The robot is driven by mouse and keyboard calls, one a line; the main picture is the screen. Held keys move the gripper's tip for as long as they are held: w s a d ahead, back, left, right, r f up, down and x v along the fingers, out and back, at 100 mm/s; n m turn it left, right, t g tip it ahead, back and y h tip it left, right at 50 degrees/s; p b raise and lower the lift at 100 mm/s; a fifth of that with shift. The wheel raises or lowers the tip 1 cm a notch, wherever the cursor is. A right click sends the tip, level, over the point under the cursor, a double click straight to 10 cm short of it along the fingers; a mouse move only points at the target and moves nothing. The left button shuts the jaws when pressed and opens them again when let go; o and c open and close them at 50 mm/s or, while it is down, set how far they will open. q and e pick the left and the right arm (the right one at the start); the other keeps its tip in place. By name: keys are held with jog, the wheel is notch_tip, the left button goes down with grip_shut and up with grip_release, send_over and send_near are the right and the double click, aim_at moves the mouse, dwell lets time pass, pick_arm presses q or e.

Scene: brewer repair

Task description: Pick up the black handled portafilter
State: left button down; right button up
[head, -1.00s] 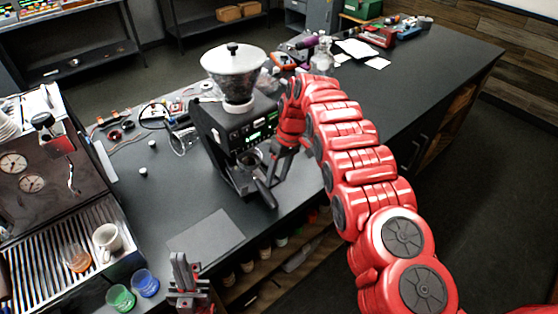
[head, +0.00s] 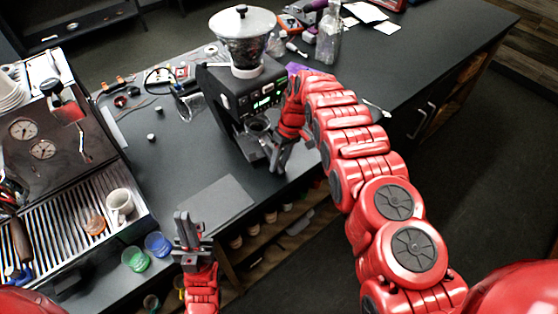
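A black portafilter basket (head: 258,124) sits in the fork at the front of the black grinder (head: 228,98). My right gripper (head: 279,164) is right at the grinder's front, fingers pointing down, where the portafilter's handle extends. The fingers overlap the handle, so I cannot tell whether they are around it or beside it. A second handle (head: 21,240), dark brown or black, shows by the espresso machine (head: 85,150) at the left edge; its head is hidden. My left gripper (head: 186,226) is upright near the counter's front edge, apart from any portafilter; its finger gap is unclear.
A white cup (head: 119,205) and an orange glass stand on the drip tray (head: 70,235). Green (head: 135,259) and blue (head: 158,245) cups sit at the counter's front. A flat grey mat (head: 215,205) lies before the grinder. A glass bottle (head: 328,40) stands behind my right arm.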

grip_shut()
dwell(1.1)
